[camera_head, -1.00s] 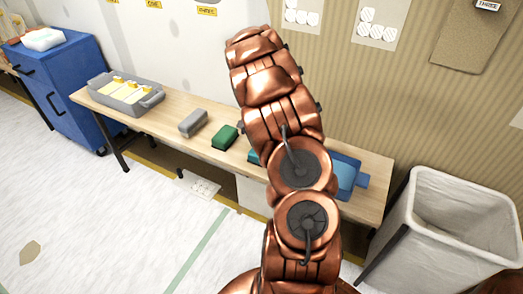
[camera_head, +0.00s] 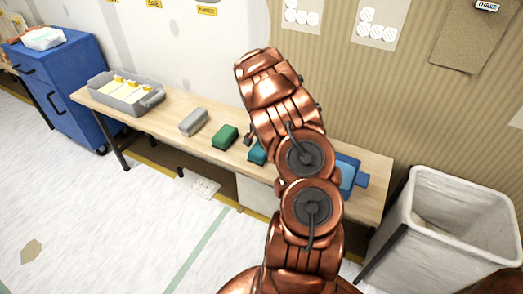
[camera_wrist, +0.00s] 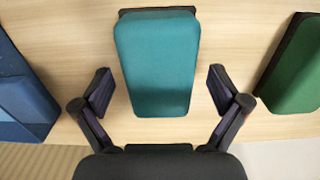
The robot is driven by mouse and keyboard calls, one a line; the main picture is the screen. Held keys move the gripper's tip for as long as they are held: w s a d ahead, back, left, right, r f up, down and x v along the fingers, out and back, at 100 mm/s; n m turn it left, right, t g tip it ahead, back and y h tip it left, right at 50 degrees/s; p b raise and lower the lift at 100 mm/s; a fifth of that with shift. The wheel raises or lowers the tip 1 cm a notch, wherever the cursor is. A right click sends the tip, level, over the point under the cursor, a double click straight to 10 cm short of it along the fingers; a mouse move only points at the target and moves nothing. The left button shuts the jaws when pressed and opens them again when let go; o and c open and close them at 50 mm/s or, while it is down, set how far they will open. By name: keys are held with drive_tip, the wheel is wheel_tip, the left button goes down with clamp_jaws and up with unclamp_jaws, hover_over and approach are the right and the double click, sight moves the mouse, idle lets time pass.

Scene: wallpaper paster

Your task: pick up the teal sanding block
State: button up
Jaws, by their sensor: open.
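The teal sanding block (camera_wrist: 157,65) lies on the wooden table in the wrist view, with a dark strip along its far edge. My gripper (camera_wrist: 158,92) is open, with one finger on each side of the block's near part and a gap on both sides. It touches neither side as far as I can see. In the head view the teal block (camera_head: 257,153) shows only in part, left of my copper arm, which hides the rest.
A green block (camera_head: 225,137) and a grey block (camera_head: 193,122) lie to the left on the table (camera_head: 170,118). A blue tray (camera_head: 350,175) is to the right, partly behind my arm. A grey tub (camera_head: 127,100) stands at the left end. A white bin (camera_head: 440,225) stands beyond the right end.

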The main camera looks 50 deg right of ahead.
drive_tip(key=shift+c, duration=0.2)
drive_tip(key=c, duration=1.3)
drive_tip(key=shift+r, duration=0.1)
drive_tip(key=shift+r, duration=1.55)
drive_tip(key=shift+s+a+r, duration=0.2)
drive_tip(key=s+a, duration=0.3)
drive_tip(key=s, duration=0.1)
drive_tip(key=s+a+r+b, duration=0.1)
drive_tip(key=s+a, duration=0.2)
drive_tip(key=s, duration=0.1)
drive_tip(key=s+a, duration=0.3)
drive_tip(key=s, duration=0.1)
drive_tip(key=shift+s+a+r, duration=0.1)
drive_tip(key=shift+s+r, duration=0.1)
